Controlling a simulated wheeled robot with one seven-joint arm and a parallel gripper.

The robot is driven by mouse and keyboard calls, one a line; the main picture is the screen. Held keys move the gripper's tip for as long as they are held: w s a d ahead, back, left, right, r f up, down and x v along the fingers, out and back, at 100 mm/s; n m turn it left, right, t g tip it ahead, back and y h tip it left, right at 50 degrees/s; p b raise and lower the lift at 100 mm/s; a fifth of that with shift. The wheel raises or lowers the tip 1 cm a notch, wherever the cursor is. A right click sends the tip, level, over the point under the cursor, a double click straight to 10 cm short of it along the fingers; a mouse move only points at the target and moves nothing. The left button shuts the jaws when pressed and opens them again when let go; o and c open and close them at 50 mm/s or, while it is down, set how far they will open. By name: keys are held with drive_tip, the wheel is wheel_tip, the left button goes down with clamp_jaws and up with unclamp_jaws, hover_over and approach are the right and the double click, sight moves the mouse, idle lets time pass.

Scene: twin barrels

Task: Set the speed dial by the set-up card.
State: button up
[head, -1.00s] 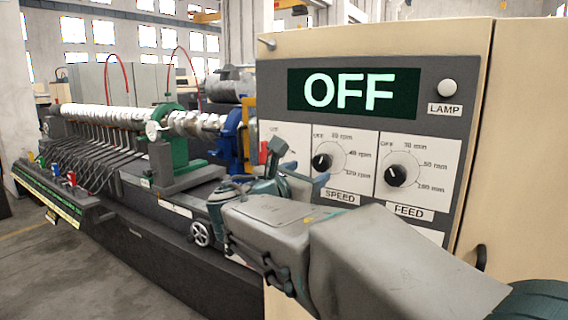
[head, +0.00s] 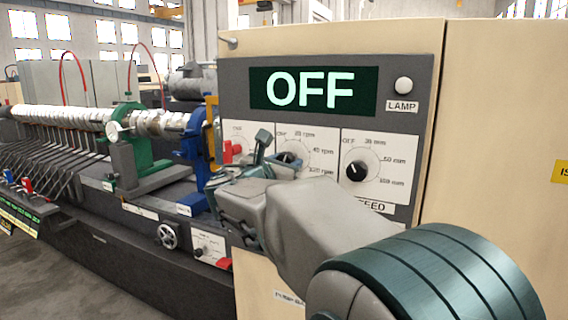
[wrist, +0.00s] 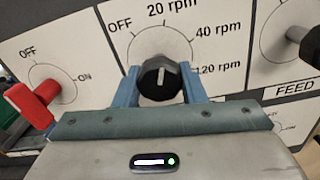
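The black speed dial (wrist: 161,80) is in the middle of the wrist view, with its white mark roughly upright in the picture. Its scale reads OFF, 20 rpm, 40 rpm and 120 rpm. My gripper (wrist: 160,68) is open, with one blue finger on each side of the dial; contact is not clear. In the head view my gripper (head: 276,150) partly covers the speed dial (head: 290,158) and its label. The display (head: 313,88) reads OFF. I cannot make out a set-up card.
The feed dial (head: 357,171) is to the right of the speed dial. A red switch lever (wrist: 31,104) is close on the left, by OFF and ON marks. The lamp (head: 403,84) looks white. A yellow sign (head: 562,172) is cut off at the right edge.

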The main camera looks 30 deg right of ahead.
drive_tip(key=shift+a, duration=0.1)
drive_tip(key=shift+f+b, duration=0.15)
drive_tip(key=shift+b, duration=0.25)
drive_tip(key=shift+f+m+b, duration=0.1)
drive_tip(key=shift+m+b, duration=0.6)
drive_tip(key=shift+b, duration=0.1)
drive_tip(key=m+b, duration=0.2)
drive_tip(key=b, duration=0.1)
drive_tip(key=shift+f, duration=0.1)
drive_tip(key=m+b, duration=0.6)
drive_tip(key=b, duration=0.1)
drive_tip(key=shift+m, duration=0.3)
drive_tip(key=m+b, duration=0.5)
drive_tip(key=shift+w+r, duration=0.1)
drive_tip(key=shift+r, duration=0.1)
drive_tip(key=shift+r+m+b, duration=0.2)
drive_tip(key=shift+m+b, duration=1.6)
drive_tip(key=shift+m, duration=0.6)
drive_tip(key=shift+r, duration=0.1)
